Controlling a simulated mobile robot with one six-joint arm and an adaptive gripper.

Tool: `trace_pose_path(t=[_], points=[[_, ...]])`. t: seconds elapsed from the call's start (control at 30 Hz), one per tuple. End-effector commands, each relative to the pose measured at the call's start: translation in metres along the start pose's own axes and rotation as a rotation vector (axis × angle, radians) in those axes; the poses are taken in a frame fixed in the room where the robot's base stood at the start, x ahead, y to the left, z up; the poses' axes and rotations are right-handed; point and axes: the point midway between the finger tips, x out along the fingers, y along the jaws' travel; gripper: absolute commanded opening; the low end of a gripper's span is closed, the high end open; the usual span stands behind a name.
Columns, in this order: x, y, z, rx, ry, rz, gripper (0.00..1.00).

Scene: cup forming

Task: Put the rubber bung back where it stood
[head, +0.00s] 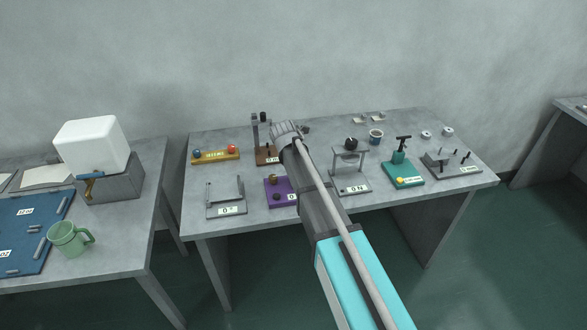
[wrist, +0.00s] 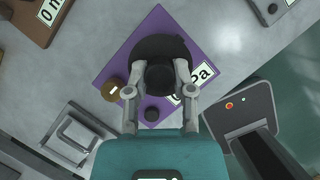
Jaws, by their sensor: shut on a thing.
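My gripper (wrist: 159,88) is shut on a dark, round thing, which I take to be the rubber bung (wrist: 160,76), in the wrist view. A finger lies on each side of it. A wider dark round shape shows behind it; I cannot tell whether that is part of it. The purple board (wrist: 118,66) lies below, bearing a brown round piece (wrist: 115,88), a small black knob (wrist: 152,114) and a partly covered label. In the head view the purple board (head: 269,183) stands at the table's front, partly hidden by my arm. My fingertips and the held thing are hidden there.
A grey U-shaped stand (head: 226,208) is left of the purple board. A grey stand (head: 350,187) with a dark ball and a green board (head: 403,175) are to the right. A yellow board (head: 215,156) lies behind left.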

Motion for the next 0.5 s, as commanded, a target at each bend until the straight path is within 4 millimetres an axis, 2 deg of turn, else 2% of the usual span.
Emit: trace_pose_path(t=[0.27,0.5], points=[[-0.003,0.0,0.001,0.0,0.0,0.0,0.0],[-0.015,0.0,0.006,0.0,0.0,0.0,0.0]])
